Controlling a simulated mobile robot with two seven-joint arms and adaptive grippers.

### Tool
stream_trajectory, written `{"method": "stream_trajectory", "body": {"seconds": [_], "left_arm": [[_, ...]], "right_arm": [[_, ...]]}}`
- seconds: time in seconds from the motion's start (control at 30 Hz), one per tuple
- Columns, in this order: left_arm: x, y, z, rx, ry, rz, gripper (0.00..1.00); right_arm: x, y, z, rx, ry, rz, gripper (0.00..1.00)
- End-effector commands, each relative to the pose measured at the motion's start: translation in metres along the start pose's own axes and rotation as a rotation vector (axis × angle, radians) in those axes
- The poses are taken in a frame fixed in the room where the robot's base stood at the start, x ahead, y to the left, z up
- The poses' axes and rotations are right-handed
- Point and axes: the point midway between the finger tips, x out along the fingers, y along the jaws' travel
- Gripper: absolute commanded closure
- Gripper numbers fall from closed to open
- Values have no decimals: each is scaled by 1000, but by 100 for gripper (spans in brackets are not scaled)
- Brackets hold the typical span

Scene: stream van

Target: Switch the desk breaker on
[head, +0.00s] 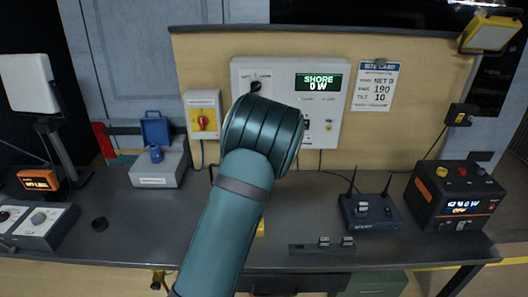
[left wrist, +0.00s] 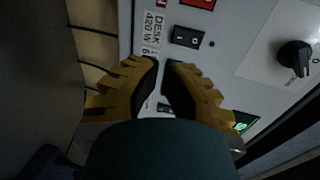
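A white breaker panel (head: 338,70) is on the back board, with a black knob (head: 256,87) and a green display reading SHORE 0 W (head: 318,82). In the left wrist view, a black rocker switch (left wrist: 188,37) sits beside a label reading DESK 420 W (left wrist: 152,32); I cannot tell which way it is tipped. My arm hides that part of the panel in the head view. My left gripper (left wrist: 161,62) is in front of the panel near the DESK label, its fingertips nearly together with nothing seen between them. My right gripper is not in view.
A red rotary switch on a box (head: 203,120) is left of the panel. A router with antennas (head: 370,212) and a black power unit (head: 454,197) stand on the right of the desk. The desk (head: 130,215) is partly clear.

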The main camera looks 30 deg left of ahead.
Motion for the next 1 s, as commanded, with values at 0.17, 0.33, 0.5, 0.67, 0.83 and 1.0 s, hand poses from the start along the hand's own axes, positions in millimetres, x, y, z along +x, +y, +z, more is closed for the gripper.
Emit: {"method": "stream_trajectory", "body": {"seconds": [0.17, 0.33, 0.5, 0.67, 0.83, 1.0], "left_arm": [[-32, 0, -1, -1, 2, 0, 100], [-50, 1, 0, 0, 0, 0, 100], [-56, 2, 0, 0, 0, 0, 100], [-56, 2, 0, 0, 0, 0, 100], [-56, 3, 0, -1, 0, 1, 100], [-57, 10, -1, -16, 3, 18, 100]], "right_arm": [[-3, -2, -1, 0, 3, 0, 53], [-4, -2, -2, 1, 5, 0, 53], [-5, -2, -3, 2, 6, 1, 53], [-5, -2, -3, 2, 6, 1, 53], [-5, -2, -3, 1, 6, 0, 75], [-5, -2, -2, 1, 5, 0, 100]]}}
